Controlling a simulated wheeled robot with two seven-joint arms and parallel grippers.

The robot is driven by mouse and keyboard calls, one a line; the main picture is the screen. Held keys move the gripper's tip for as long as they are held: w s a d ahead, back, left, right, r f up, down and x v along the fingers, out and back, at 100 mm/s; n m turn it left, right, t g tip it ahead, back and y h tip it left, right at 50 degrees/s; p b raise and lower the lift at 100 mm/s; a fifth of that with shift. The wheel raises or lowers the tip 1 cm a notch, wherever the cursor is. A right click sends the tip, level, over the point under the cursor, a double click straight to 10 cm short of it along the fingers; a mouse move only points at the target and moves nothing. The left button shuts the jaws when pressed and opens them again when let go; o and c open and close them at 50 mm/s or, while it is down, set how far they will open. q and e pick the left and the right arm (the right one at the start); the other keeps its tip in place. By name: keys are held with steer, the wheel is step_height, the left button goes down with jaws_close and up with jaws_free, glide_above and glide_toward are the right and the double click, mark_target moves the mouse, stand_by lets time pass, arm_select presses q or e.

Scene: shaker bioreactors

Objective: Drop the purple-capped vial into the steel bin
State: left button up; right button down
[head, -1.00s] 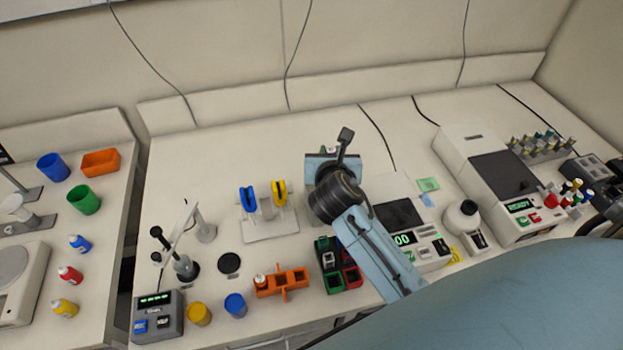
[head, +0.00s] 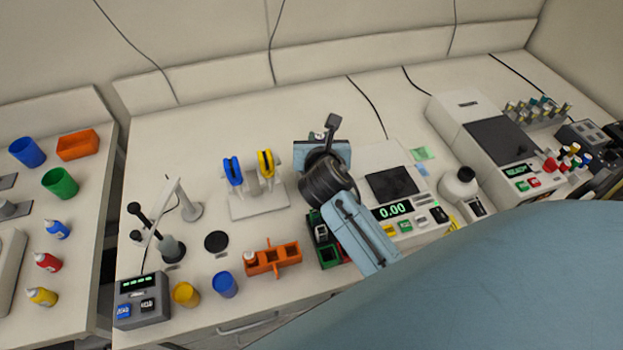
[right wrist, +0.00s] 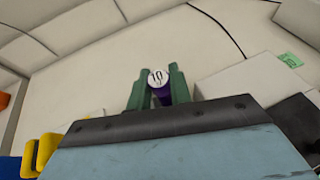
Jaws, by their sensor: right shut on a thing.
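The vial shows a white round top marked with a number, and a purple side. In the head view the gripper body mostly hides the vial. I cannot make out a steel bin in either view. My left gripper is not in view.
Below the arm are an orange rack (head: 272,259) and a balance reading 0.00 (head: 392,210). A pipette stand (head: 260,203) holds blue and yellow pieces. A yellow cup (head: 186,294) and a blue cup (head: 225,285) stand near the front edge. The bench's back strip is clear.

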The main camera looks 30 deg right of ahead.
steer(key=shift+r, duration=0.1)
steer(key=c, duration=1.2)
jaws_free()
steer(key=shift+s, duration=0.1)
steer(key=v, duration=1.3)
steer(key=shift+s+a, duration=0.1)
steer(key=shift+a, duration=0.1)
